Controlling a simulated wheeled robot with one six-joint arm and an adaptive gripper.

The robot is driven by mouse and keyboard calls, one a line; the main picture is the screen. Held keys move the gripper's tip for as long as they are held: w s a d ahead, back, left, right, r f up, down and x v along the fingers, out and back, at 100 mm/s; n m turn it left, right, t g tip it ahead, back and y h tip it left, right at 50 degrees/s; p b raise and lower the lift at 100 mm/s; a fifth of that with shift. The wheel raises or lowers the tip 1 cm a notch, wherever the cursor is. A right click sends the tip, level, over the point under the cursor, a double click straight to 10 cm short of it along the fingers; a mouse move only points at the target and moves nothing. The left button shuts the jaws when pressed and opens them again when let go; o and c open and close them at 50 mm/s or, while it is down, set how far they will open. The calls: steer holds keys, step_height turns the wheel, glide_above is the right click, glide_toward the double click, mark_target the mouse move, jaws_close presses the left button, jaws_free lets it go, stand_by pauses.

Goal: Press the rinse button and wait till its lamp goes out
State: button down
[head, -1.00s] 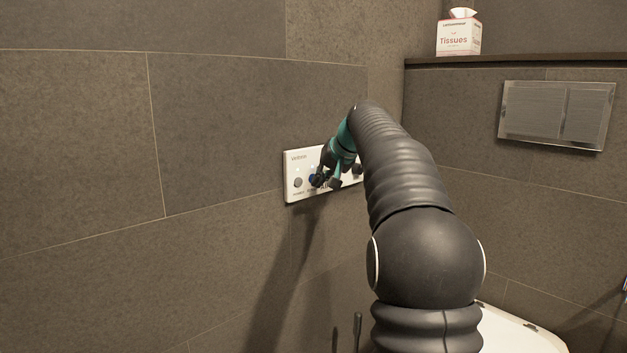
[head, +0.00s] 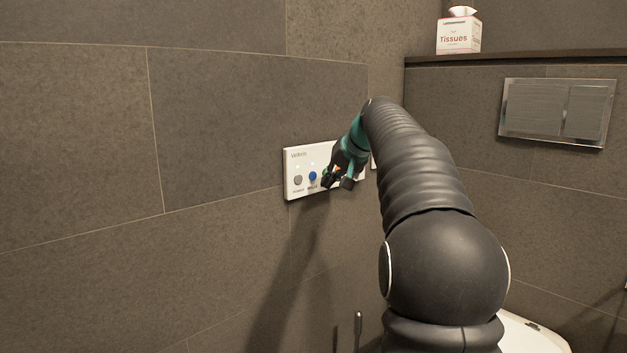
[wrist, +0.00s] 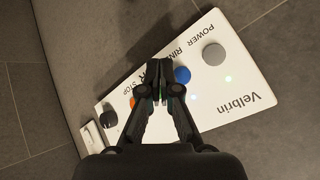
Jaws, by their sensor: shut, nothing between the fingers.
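The white Velbrin control panel (head: 292,157) is on the tiled wall; it also shows in the wrist view (wrist: 252,112). Its blue button (head: 313,176), beside the partly hidden "RIN…" label in the wrist view, is the rinse button (wrist: 182,75). A small lamp (wrist: 194,97) next to it looks lit pale blue-white. The grey power button (wrist: 213,55) has a greenish lit lamp (wrist: 228,78). My gripper (head: 337,182) is shut and empty, in front of the panel just right of the blue button. In the wrist view its fingertips (wrist: 166,80) hide part of the panel.
An orange button (wrist: 134,103) and a black knob (wrist: 108,118) lie farther along the panel. A flush plate (head: 558,112) and a tissue box (head: 459,37) on a ledge are at the right. The wall left of the panel is bare.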

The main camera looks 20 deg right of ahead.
steer(key=shift+s+d+b, duration=0.25)
steer(key=shift+s+d, duration=0.05)
steer(key=shift+s, duration=0.45)
steer(key=shift+s+d+b, duration=0.2)
steer(key=shift+s+d, duration=0.05)
steer(key=shift+s, duration=0.45)
steer(key=s+f+m+g+h, duration=0.1)
steer(key=s+f, duration=0.2)
steer(key=f, duration=0.3)
steer(key=s+f+g, duration=0.1)
steer(key=s+f, duration=0.2)
steer(key=f, duration=0.2)
steer(key=s+a+f+n+p, duration=0.2)
steer(key=s+a, duration=0.4)
steer(key=s, duration=0.4)
steer(key=s+a+f+n+p, duration=0.1)
steer(key=s+a+f+p, duration=0.1)
steer(key=s+a, duration=0.5)
steer(key=s+a+f+n+g+h+p, duration=0.1)
steer(key=s+a+f+n+p, duration=0.1)
steer(key=s+a, duration=0.5)
steer(key=shift+s+f+n, duration=0.3)
steer(key=shift+s+f, duration=0.05)
steer(key=shift+s, duration=2.5)
